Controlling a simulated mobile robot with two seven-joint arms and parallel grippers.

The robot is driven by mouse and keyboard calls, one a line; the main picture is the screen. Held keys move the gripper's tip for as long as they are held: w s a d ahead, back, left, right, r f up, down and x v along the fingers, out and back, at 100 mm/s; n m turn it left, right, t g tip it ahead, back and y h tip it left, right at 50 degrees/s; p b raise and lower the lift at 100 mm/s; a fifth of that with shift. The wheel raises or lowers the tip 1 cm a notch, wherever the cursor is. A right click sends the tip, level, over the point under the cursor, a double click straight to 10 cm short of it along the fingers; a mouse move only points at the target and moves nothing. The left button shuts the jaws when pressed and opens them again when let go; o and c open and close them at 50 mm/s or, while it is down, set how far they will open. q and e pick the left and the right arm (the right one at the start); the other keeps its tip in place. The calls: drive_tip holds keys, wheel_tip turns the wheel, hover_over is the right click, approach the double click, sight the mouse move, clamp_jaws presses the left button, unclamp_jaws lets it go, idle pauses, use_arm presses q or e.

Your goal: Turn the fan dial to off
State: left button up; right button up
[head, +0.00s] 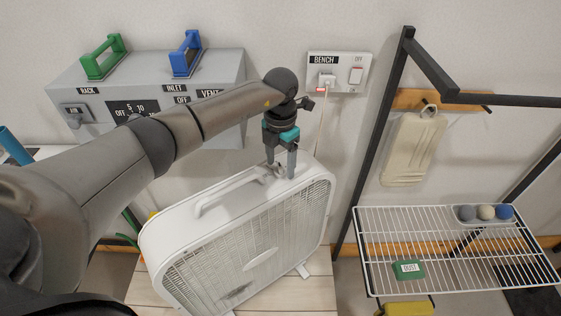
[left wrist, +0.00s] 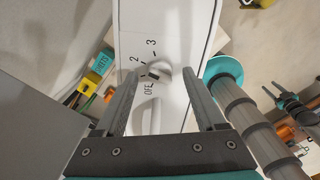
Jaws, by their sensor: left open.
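The white box fan (head: 250,240) stands on a light wooden surface. My left gripper (head: 281,169) points down at the right end of the fan's top, with its fingers apart. In the left wrist view, the round white fan dial (left wrist: 159,71) lies between the open fingers of my left gripper (left wrist: 161,73), with a gap on each side. The labels OFF, 2 and 3 show beside the dial. A dark mark shows on the dial's left side, near the space between 2 and OFF; I cannot tell its exact setting. In the head view the fingers mostly hide the dial. My right gripper is out of view.
The fan's carry handle (head: 225,190) rises from its top beside my left gripper. A wall switch plate labelled BENCH (head: 340,72) holds a plug, its cord hanging behind the fan. A grey box with green and blue handles (head: 220,70) is behind my arm. A wire shelf (head: 450,285) stands right.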

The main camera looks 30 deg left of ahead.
use_arm(q)
drive_tip(key=shift+c, duration=0.4)
clamp_jaws()
